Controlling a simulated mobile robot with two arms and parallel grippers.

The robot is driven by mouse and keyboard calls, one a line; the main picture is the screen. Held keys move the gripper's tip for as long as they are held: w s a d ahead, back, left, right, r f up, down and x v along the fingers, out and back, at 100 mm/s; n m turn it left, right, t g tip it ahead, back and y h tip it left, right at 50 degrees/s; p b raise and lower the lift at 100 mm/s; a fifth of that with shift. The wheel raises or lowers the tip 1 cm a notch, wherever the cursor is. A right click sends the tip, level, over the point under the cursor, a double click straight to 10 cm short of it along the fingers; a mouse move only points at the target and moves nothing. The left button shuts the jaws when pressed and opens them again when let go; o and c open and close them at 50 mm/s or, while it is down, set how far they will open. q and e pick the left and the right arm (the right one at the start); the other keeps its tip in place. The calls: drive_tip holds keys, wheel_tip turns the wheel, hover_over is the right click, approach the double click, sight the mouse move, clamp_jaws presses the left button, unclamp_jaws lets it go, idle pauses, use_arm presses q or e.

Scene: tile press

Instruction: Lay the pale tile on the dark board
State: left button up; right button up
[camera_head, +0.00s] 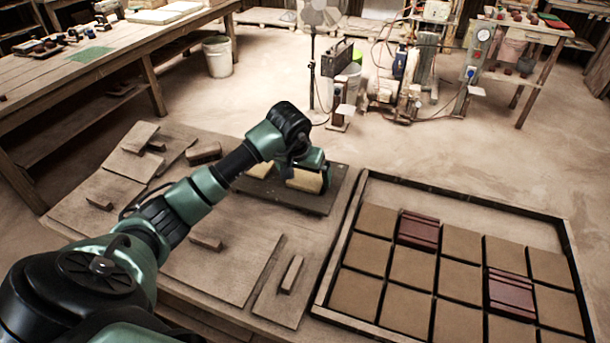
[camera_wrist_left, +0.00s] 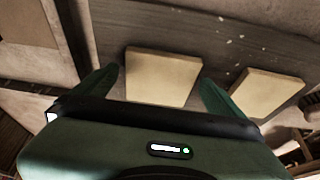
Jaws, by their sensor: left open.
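Two pale tiles lie on the dark board (camera_head: 315,204). One pale tile (camera_head: 304,181) is under my left gripper (camera_head: 308,172) in the head view, partly covered by it. The other pale tile (camera_head: 261,168) is further left, partly behind my arm. In the left wrist view, one pale tile (camera_wrist_left: 163,78) sits between the two green fingers of my left gripper (camera_wrist_left: 160,82), with a gap on each side. The second tile (camera_wrist_left: 266,94) is outside the right finger, and the dark board (camera_wrist_left: 205,35) shows beneath both. My left gripper is open. My right gripper is not visible.
A wooden-rimmed tray (camera_head: 470,195) of brown tiles, two of them dark red, stands on the right. Flat boards (camera_head: 225,258) and small wooden blocks (camera_head: 291,273) lie around my arm. A workbench (camera_head: 110,55) is at the back left.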

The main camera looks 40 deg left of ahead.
use_arm(q)
drive_tip(key=a+v, duration=0.1)
drive_tip(key=v, duration=1)
drive_tip(key=shift+s+d+b, duration=0.2)
drive_tip(key=shift+d+b, duration=0.25)
drive_tip(key=shift+d, duration=0.05)
drive_tip(key=shift+r, duration=0.1)
drive_tip(key=shift+r, duration=0.1)
